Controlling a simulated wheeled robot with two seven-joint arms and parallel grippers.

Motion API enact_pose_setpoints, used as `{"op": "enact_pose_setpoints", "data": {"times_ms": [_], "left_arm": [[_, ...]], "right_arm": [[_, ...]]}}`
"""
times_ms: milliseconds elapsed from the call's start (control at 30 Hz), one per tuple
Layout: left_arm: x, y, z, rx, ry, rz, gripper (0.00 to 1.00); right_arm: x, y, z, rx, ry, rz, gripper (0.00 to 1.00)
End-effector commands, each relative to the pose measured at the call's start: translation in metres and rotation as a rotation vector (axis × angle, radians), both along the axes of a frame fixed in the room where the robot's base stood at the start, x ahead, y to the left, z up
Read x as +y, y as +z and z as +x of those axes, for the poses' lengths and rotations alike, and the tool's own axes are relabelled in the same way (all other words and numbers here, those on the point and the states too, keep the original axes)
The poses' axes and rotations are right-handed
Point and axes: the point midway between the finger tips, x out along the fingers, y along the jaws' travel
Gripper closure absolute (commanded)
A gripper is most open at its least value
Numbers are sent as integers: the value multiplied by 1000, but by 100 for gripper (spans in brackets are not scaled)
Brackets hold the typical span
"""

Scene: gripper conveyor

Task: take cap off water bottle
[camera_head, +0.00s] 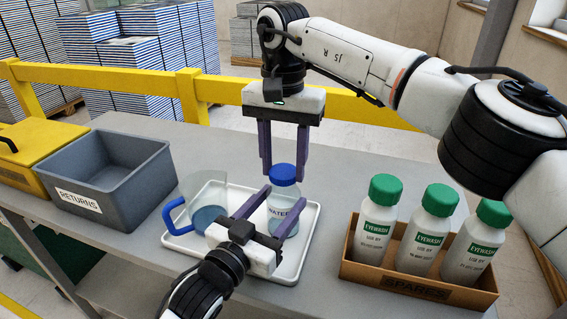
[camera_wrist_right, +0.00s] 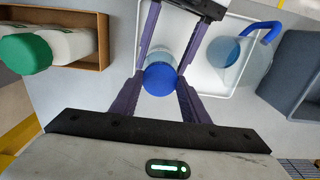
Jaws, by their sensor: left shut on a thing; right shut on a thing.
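The water bottle (camera_head: 281,205) stands upright on a white tray (camera_head: 313,210), with its blue cap (camera_head: 282,174) on top. My left gripper (camera_head: 277,211) comes in low from the front, its purple fingers shut on the bottle's body. My right gripper (camera_head: 286,168) points down from above, its purple fingers shut on the blue cap. In the right wrist view the cap (camera_wrist_right: 160,79) sits between the right fingertips. The left fingers reach in from the top around the bottle below it.
A clear jug with a blue handle (camera_head: 174,213) stands on the tray, left of the bottle. A grey RETURNS bin (camera_head: 110,205) is at left, beside a yellow box (camera_head: 38,140). A SPARES box (camera_head: 400,284) with green-capped eyewash bottles (camera_head: 430,232) is at right.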

Motion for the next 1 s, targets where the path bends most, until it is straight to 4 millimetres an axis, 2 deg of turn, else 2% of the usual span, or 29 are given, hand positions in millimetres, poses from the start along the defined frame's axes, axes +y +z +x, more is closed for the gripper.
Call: {"op": "enact_pose_setpoints", "data": {"times_ms": [500,867,1000], "left_arm": [[0,-1,0,2,0,1,100],[0,-1,0,2,0,1,100],[0,-1,0,2,0,1,100]], "right_arm": [[0,18,0,-1,-1,1,85],[0,20,0,0,0,1,85],[1,35,0,-3,-2,1,85]]}}
